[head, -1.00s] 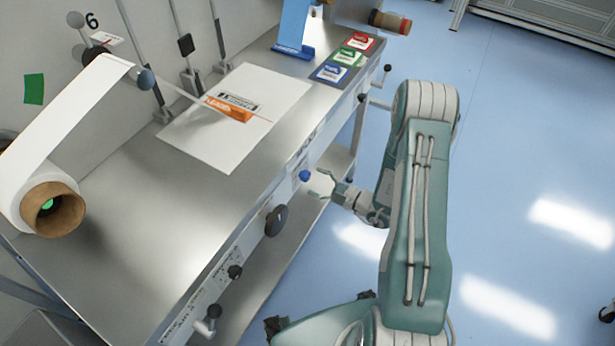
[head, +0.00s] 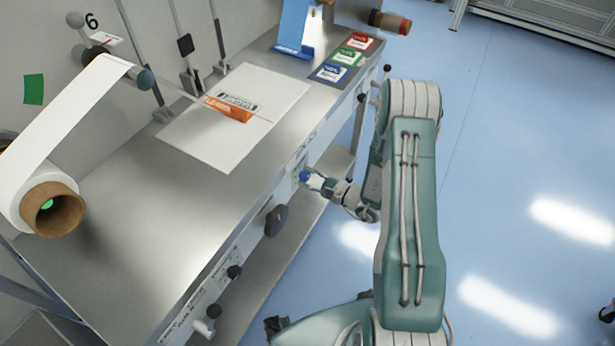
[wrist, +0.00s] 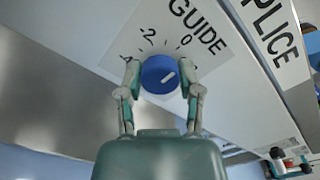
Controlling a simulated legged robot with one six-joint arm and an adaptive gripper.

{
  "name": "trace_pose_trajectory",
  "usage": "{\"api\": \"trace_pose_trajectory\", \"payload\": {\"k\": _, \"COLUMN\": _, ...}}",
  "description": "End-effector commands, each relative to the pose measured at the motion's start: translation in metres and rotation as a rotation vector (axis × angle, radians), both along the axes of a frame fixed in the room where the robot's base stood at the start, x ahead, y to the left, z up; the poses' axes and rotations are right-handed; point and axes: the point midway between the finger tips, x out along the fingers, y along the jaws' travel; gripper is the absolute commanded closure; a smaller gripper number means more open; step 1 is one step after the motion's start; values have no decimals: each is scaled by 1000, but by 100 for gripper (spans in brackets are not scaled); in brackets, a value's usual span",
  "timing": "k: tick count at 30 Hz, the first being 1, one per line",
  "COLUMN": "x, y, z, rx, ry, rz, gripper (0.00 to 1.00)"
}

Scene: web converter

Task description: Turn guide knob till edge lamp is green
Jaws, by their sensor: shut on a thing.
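The blue guide knob (wrist: 160,75) sits on the white front panel under the printed word GUIDE, with a dial scale marked -2 and 0 around it. Its white pointer mark slants toward the upper right. My gripper (wrist: 160,80) has one finger on each side of the knob and is shut on it. In the head view my gripper (head: 312,182) reaches the knob (head: 304,176) on the table's front face. The white web (head: 72,110) runs from the roll over a roller. I cannot make out an edge lamp for certain.
A white sheet with an orange block (head: 228,110) lies on the table. Red, green and blue labelled pads (head: 345,58) are at the far end. Blue floor (head: 520,170) is open at right.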

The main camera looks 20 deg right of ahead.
Motion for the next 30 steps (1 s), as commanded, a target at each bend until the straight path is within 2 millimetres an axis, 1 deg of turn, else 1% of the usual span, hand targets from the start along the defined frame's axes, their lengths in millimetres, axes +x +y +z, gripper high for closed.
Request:
{"api": "trace_pose_trajectory", "payload": {"k": 8, "x": 0, "y": 1, "z": -1, "rx": 68, "ry": 71, "rz": 2, "gripper": 100}}
{"api": "trace_pose_trajectory", "payload": {"k": 21, "x": 1, "y": 0, "z": 0, "rx": 274, "ry": 278, "rz": 2, "gripper": 100}}
{"api": "trace_pose_trajectory", "payload": {"k": 30, "x": 1, "y": 0, "z": 0, "rx": 351, "ry": 356, "rz": 1, "gripper": 100}}
